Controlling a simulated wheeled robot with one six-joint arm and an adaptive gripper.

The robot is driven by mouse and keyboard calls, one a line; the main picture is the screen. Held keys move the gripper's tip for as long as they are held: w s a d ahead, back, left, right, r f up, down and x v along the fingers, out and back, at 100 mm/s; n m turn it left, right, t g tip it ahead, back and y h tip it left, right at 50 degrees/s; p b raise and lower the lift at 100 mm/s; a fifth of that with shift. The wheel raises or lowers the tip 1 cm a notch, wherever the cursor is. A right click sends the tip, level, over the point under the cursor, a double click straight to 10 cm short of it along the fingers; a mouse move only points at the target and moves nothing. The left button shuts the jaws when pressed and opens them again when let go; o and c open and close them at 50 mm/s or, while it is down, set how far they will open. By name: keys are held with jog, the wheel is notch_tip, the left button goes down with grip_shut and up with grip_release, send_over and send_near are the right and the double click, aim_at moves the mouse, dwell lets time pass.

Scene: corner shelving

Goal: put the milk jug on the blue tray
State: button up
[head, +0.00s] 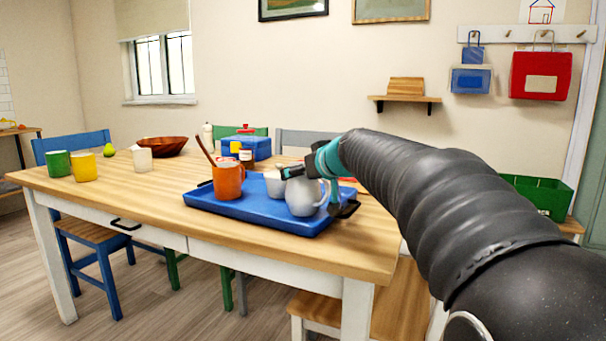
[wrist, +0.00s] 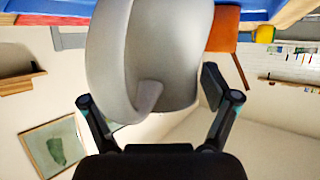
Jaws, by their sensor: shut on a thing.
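The milk jug (head: 303,198), pale grey-white with a handle on its right, is over the front right part of the blue tray (head: 262,214). It is upright, and I cannot tell whether its base touches the tray. My gripper (head: 318,190) is shut on the jug, with one finger behind it and one at its right. In the wrist view the jug (wrist: 165,55) fills the space between the fingers of my gripper (wrist: 147,90), and that view looks upside down. The jug hides part of the tray.
An orange mug (head: 229,183) with a brown stick and a white cup (head: 273,183) stand on the tray, close left of the jug. A blue box (head: 250,147) and brown bowl (head: 167,146) are behind.

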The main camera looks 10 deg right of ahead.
jog(key=shift+f+b, duration=0.15)
jog(key=shift+b, duration=0.15)
jog(key=o, duration=1.6)
jog(key=shift+r+p, duration=0.3)
jog(key=shift+p, duration=0.1)
jog(key=v, duration=1.1)
jog(key=shift+s+b, duration=0.4)
jog(key=shift+b, duration=0.05)
